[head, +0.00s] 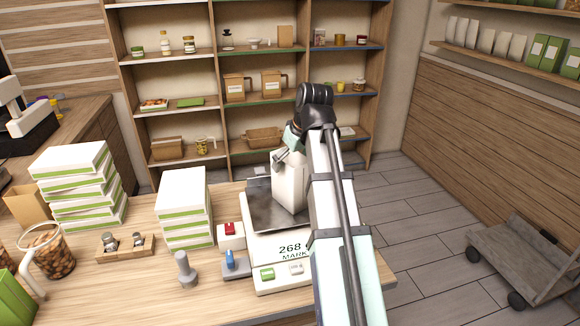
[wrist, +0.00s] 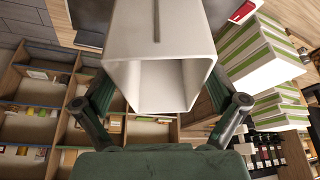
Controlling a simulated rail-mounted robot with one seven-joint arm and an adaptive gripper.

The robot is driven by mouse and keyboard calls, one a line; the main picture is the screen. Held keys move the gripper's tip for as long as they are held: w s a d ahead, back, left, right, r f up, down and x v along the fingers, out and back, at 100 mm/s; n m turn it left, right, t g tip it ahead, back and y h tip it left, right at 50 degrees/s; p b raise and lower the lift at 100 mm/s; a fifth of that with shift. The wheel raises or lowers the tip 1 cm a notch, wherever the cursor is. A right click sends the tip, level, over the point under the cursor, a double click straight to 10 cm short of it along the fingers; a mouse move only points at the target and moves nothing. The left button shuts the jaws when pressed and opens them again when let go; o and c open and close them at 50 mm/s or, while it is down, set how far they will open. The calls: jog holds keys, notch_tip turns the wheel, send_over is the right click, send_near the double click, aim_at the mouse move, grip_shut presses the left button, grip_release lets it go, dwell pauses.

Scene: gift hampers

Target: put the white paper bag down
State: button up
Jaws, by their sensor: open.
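The white paper bag (head: 288,182) stands upright on the metal pan (head: 262,214) of a weighing scale, whose display reads 268. In the wrist view, the open mouth of the bag (wrist: 160,40) faces me. My gripper (head: 283,150) is at the top of the bag; in the wrist view its fingers (wrist: 160,92) are spread, one on each side of the bag. Whether either finger touches the bag I cannot tell. My arm hides the right part of the scale in the head view.
Stacks of white-and-green boxes (head: 184,210) stand left of the scale. A red-topped block (head: 230,236), a grey stamp (head: 185,270) and a wooden tray of weights (head: 125,246) are nearby. Shelves (head: 165,59) are behind. A cart (head: 525,262) is on the floor at right.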

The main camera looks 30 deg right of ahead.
jog(key=b+v, duration=0.2)
jog(key=v, duration=0.8)
jog(key=shift+r, duration=0.1)
